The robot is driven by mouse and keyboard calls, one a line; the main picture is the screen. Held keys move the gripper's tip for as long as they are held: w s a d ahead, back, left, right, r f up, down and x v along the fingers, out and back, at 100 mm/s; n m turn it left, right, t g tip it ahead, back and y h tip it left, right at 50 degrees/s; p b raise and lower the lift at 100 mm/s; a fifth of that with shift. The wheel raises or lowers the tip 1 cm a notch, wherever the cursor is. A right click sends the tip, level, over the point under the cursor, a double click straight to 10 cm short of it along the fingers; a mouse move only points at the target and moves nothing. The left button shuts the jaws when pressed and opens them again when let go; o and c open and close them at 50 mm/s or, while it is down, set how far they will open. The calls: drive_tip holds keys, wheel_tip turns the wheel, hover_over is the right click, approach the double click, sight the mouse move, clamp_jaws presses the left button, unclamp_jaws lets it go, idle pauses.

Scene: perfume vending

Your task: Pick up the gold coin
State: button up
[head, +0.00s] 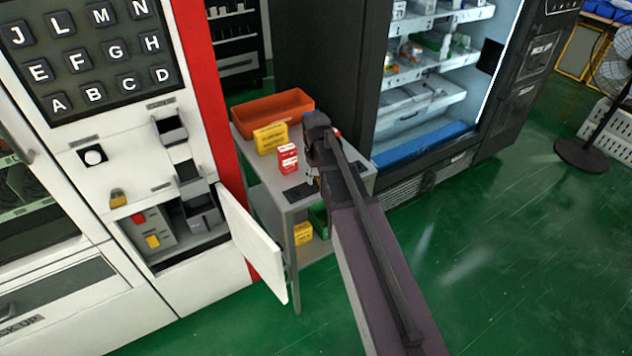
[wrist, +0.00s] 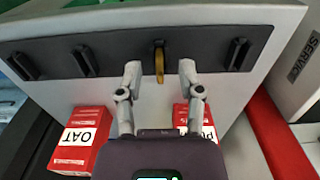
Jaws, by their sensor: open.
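The gold coin (wrist: 159,64) stands on edge in one slot of a dark slotted strip (wrist: 115,48) in the wrist view. My gripper (wrist: 159,72) is open, with one fingertip on each side of the coin. The fingertips are apart from each other, and a gap shows between each of them and the coin. The other slots in the strip look empty. In the head view my gripper is over the grey cart and mostly hidden behind my own arm, and the coin is not visible there.
The grey cart (head: 268,178) holds an orange bin (head: 272,107), a yellow box (head: 270,138) and a red-and-white box (head: 287,158). Red boxes (wrist: 78,145) lie beside the strip in the wrist view. An open white door (head: 252,240) stands left of the cart.

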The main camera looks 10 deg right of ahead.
sight(316, 176)
drive_tip(key=shift+c, duration=0.2)
clamp_jaws()
drive_tip(key=shift+r, duration=0.15)
idle(0.3)
wheel_tip(316, 176, up, 4)
drive_tip(key=p, duration=0.4)
drive_tip(key=shift+f, duration=0.25)
drive_tip(key=s+a+r+p, duration=0.1)
drive_tip(key=s, duration=1.5)
drive_tip(key=shift+a, duration=0.25)
drive_tip(key=shift+r, duration=0.1)
